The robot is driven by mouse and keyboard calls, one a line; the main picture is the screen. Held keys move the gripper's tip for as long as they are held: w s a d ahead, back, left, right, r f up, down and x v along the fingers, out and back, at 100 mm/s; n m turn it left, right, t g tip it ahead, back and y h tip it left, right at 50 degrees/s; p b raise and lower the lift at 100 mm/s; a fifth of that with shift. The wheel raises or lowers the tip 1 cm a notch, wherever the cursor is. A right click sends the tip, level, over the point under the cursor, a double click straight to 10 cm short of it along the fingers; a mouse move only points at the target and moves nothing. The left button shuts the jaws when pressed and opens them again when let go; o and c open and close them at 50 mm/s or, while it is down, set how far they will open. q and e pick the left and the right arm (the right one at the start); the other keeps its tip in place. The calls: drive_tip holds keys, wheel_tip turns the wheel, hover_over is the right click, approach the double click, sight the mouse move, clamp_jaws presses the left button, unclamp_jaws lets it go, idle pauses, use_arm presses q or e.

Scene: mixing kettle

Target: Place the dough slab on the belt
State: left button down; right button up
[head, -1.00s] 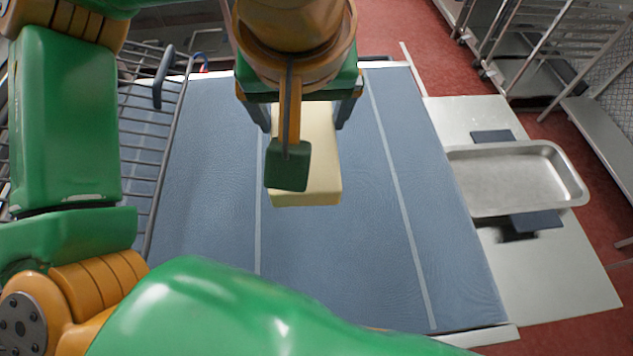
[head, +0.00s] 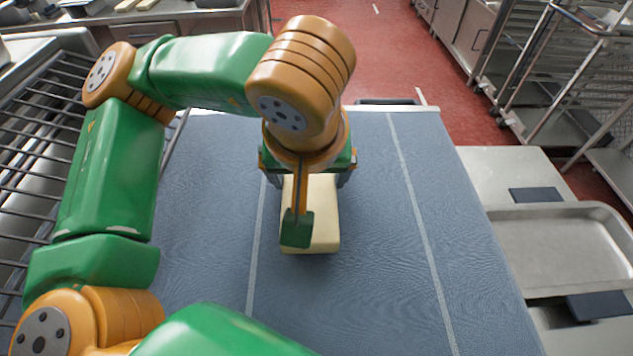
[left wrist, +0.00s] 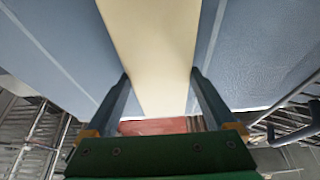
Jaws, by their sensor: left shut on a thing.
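The dough slab (head: 322,212) is a pale yellow block over the blue-grey belt (head: 390,270), between its two light lines. My left gripper (head: 308,178) is shut on the slab from above, with a finger on each side of it. In the left wrist view, the slab (left wrist: 152,55) sits between the two fingers of my left gripper (left wrist: 160,90), and the belt (left wrist: 50,50) shows on both sides. Whether the slab touches the belt or hangs just above it, I cannot tell. My right gripper is not in view.
A metal tray (head: 560,238) rests on a pale stand to the right of the belt. A wire rack (head: 45,120) stands at the left. Wheeled racks (head: 560,80) stand at the back right. The belt's front and right areas are clear.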

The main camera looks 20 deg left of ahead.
use_arm(q)
wheel_tip(320, 180, down, 2)
drive_tip(key=shift+f+b, duration=0.2)
drive_tip(key=shift+b, duration=0.1)
drive_tip(key=shift+w+r+p, duration=0.1)
drive_tip(key=shift+r+p, duration=0.15)
drive_tip(key=shift+p, duration=0.05)
drive_tip(key=shift+w, duration=0.15)
drive_tip(key=shift+a+f, duration=0.1)
unclamp_jaws()
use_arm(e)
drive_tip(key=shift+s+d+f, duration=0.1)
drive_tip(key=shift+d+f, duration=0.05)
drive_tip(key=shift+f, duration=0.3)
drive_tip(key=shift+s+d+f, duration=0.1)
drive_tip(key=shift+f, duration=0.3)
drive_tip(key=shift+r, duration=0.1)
